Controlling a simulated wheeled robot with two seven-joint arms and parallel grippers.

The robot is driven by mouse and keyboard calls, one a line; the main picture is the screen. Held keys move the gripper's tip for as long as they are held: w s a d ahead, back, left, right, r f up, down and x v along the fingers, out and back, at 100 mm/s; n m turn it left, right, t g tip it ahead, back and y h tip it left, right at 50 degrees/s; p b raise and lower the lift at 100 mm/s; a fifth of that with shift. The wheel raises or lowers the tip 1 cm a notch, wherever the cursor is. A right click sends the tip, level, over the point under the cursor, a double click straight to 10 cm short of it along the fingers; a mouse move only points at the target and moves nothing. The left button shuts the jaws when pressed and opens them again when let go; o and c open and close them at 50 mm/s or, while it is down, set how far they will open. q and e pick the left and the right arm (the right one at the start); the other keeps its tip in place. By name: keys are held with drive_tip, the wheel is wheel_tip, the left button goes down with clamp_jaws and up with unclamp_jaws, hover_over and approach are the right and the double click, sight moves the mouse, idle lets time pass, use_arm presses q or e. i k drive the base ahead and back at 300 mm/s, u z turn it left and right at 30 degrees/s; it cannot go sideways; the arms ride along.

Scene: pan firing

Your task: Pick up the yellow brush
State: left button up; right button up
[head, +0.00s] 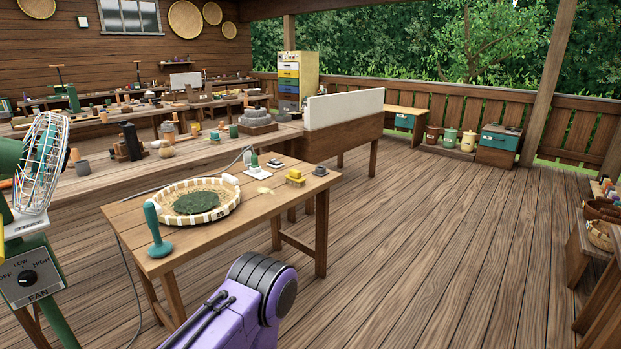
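A small yellow block-like thing (295,179), which looks like the yellow brush, lies near the right end of the small wooden table (262,214). Its bristles are too small to make out. Beside it on the right is a small dark grey round thing (320,171). Neither of my grippers shows in the head view, and nothing is seen touching the yellow thing.
A shallow basket (232,211) of dark green leaves and a teal stamp-like tool (157,232) stand on the small table. A fan (40,170) is at the left. A purple body part fills the bottom middle.

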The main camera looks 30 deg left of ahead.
sight(294, 177)
drive_tip(key=z, duration=0.2)
drive_tip(key=i, duration=1.65)
drive_tip(key=u, duration=0.4)
drive_tip(key=i, duration=0.9)
drive_tip(key=u, duration=1.45)
drive_tip(key=i, duration=0.8)
drive_tip(key=u, duration=0.8)
